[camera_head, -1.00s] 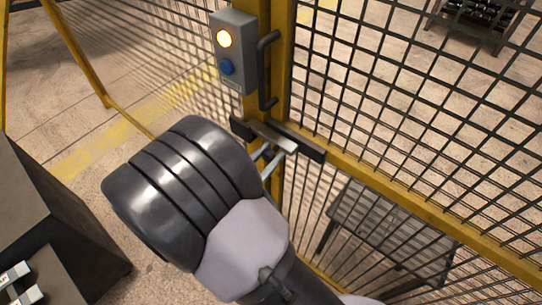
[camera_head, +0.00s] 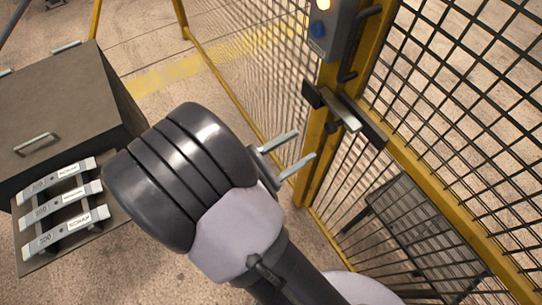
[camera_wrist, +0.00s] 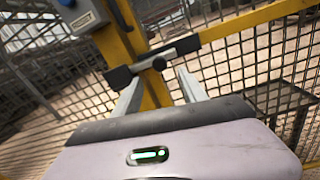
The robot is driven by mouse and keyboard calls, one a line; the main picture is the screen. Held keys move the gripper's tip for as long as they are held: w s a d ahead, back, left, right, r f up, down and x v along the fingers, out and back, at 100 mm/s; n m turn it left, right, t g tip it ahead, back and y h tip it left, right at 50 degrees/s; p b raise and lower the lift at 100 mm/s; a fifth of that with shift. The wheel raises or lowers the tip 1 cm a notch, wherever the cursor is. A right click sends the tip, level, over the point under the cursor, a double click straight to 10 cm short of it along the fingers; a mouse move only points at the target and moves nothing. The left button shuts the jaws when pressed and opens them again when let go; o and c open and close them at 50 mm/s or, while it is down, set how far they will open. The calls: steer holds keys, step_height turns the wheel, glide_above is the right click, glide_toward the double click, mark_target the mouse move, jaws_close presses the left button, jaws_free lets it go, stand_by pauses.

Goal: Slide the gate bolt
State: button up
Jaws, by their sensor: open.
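The gate bolt (camera_head: 346,113) is a short silver bar between dark mounts on the yellow frame, below the control box. In the wrist view the bolt (camera_wrist: 166,54) lies across the yellow post, with a dark round knob (camera_wrist: 159,64) under it. My gripper (camera_head: 305,144) points toward the bolt, its two pale fingers parallel and apart. The wrist view shows my gripper (camera_wrist: 160,77) open and empty, the knob beyond and roughly between the fingertips. In the head view the fingertips are clear of the bolt.
A grey control box (camera_head: 328,32) with a lit lamp and blue button is above the bolt, beside a dark handle (camera_head: 357,45). Mesh panels flank the yellow post. A dark cabinet (camera_head: 60,105) and a rack of labelled silver bars (camera_head: 62,212) are at left.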

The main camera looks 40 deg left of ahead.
steer(key=p+v, duration=0.1)
steer(key=v, duration=0.6)
steer(key=shift+s, duration=0.1)
